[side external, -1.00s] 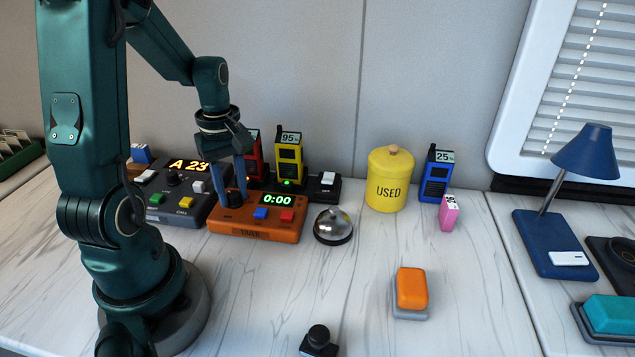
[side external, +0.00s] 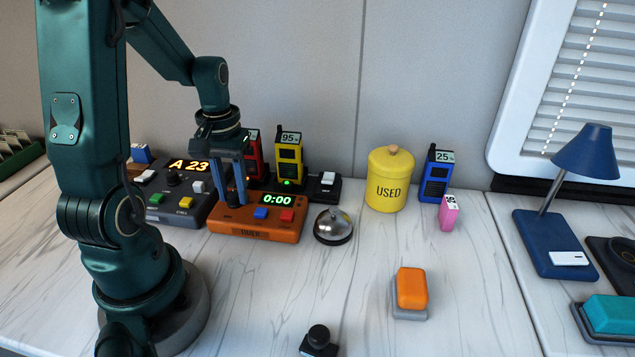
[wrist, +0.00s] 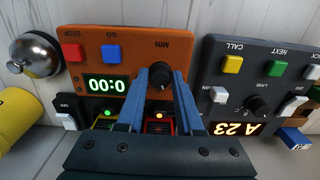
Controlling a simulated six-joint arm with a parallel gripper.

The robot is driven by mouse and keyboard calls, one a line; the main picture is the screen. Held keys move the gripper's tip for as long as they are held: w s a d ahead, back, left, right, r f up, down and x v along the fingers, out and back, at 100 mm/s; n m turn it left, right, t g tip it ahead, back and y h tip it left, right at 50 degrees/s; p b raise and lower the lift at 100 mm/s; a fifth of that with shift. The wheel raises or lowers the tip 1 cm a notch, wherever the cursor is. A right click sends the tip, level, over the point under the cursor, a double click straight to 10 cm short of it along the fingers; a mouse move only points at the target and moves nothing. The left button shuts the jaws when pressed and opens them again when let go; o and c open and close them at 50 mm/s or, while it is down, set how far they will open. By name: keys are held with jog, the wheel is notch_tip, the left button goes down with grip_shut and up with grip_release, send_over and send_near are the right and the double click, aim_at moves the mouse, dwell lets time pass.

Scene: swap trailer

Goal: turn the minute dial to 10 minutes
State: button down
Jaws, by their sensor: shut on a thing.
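The orange timer box (side external: 275,235) stands on the white marble counter, with a lit display (side external: 277,199) reading 0:00, a blue button and a red button. Its black minute dial (wrist: 161,74), beside the label MIN, is at the box's left end in the side view. My gripper (side external: 236,198) points down over the dial, its two blue fingers on either side of it. In the wrist view the fingers (wrist: 161,84) are shut on the dial. The dial's lower part is hidden by the fingers in the side view.
A dark call box (side external: 183,207) showing A 23 stands close on the left. A silver bell (side external: 333,226) is close on the right. Red and yellow radios (side external: 289,158) stand behind.

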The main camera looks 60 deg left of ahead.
jog(key=m, duration=0.4)
jog(key=shift+m, duration=0.3)
jog(key=m, duration=0.4)
jog(key=shift+m, duration=0.3)
jog(key=m, duration=0.4)
jog(key=shift+m, duration=2.2)
jog(key=c, duration=0.6)
grip_release()
jog(key=shift+o, duration=0.2)
